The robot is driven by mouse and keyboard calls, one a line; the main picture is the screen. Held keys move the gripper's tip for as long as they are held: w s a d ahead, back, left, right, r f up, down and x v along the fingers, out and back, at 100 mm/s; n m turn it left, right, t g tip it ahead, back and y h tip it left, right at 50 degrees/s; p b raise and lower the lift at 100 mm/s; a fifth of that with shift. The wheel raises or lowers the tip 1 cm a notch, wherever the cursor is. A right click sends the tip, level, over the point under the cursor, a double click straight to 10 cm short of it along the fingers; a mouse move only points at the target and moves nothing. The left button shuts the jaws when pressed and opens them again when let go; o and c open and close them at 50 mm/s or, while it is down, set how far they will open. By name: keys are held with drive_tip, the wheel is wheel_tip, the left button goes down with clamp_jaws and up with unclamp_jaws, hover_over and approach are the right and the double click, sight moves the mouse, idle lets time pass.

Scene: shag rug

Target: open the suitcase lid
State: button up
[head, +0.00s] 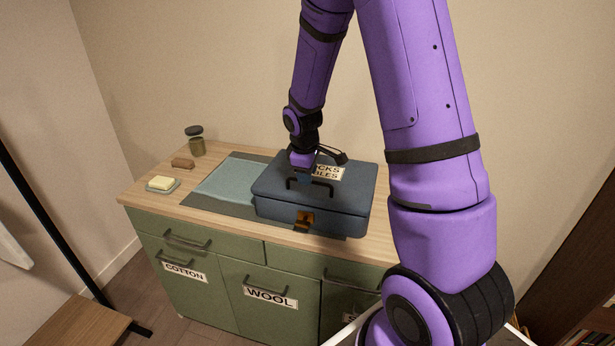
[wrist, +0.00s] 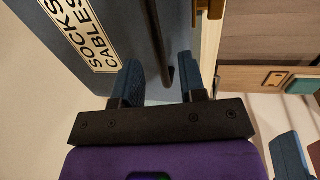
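The blue-grey suitcase (head: 345,202) lies flat on the counter with its lid down. A label ending in "CKS" and "BLES" shows on the lid; the wrist view reads it as "SOCKS CABLES" (wrist: 92,32). A dark bar handle (head: 322,188) sits on the lid near the front edge, and an orange latch (head: 306,217) is on the front face. My gripper (head: 304,179) is low over the lid at the handle. In the wrist view its blue fingers (wrist: 162,78) are apart, with the dark handle (wrist: 158,38) between them. Contact cannot be told.
A butter-like block on a dish (head: 161,184), a brown block (head: 183,163) and a jar (head: 197,146) stand at the counter's left end. Green drawers labelled cotton and wool are below. A wall stands behind.

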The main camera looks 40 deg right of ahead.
drive_tip(key=shift+w+d+f, duration=0.1)
drive_tip(key=shift+d+f, duration=0.05)
drive_tip(key=shift+f, duration=0.65)
clamp_jaws()
drive_tip(key=shift+r, duration=0.1)
